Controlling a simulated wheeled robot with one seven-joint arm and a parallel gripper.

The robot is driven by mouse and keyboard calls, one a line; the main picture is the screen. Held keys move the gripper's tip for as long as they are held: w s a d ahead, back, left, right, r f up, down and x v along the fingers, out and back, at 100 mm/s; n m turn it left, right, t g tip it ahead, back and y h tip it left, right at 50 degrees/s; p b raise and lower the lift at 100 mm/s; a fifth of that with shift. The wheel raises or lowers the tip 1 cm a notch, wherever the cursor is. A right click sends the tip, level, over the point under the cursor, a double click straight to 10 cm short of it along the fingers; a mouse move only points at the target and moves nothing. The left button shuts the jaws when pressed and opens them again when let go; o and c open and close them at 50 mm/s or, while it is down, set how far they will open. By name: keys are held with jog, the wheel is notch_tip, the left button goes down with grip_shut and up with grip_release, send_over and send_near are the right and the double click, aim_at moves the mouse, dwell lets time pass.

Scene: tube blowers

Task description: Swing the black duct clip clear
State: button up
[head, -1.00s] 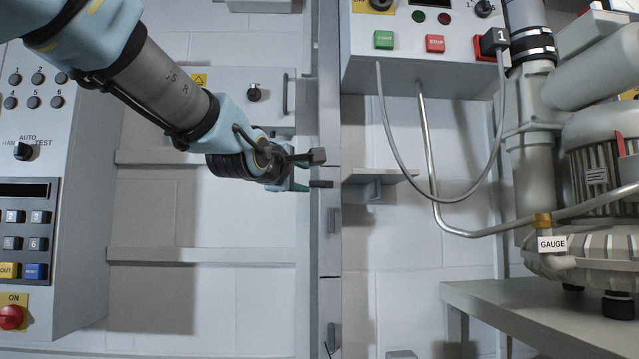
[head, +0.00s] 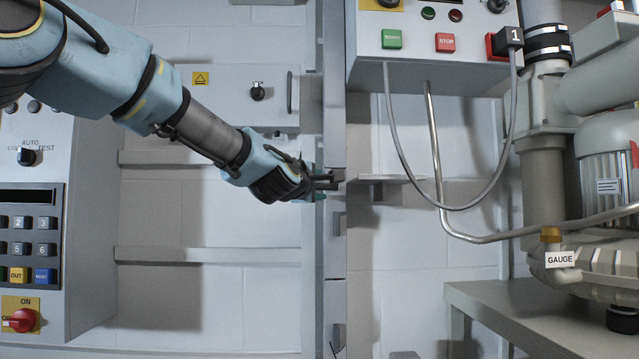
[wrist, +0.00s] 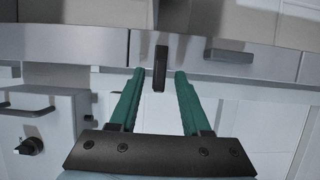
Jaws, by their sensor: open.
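The black duct clip (wrist: 160,68) stands across the grey duct in the wrist view, as a short dark bar. It lies between the two green fingertips of my gripper (wrist: 157,73), with a gap on each side. My gripper is open. In the head view my gripper (head: 321,183) is at the left edge of the upright grey duct (head: 334,265). The clip there is a small dark bar at the fingertips, partly hidden and hard to separate from them. I cannot tell whether a finger touches it.
Another clip (head: 337,223) lies along the duct just below. A bracket shelf (head: 400,180) is right of the duct. A control box (head: 430,60) with a hanging cable is above right. A keypad panel (head: 30,235) is at left.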

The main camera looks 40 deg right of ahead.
grip_shut()
dwell(0.3)
dwell(0.3)
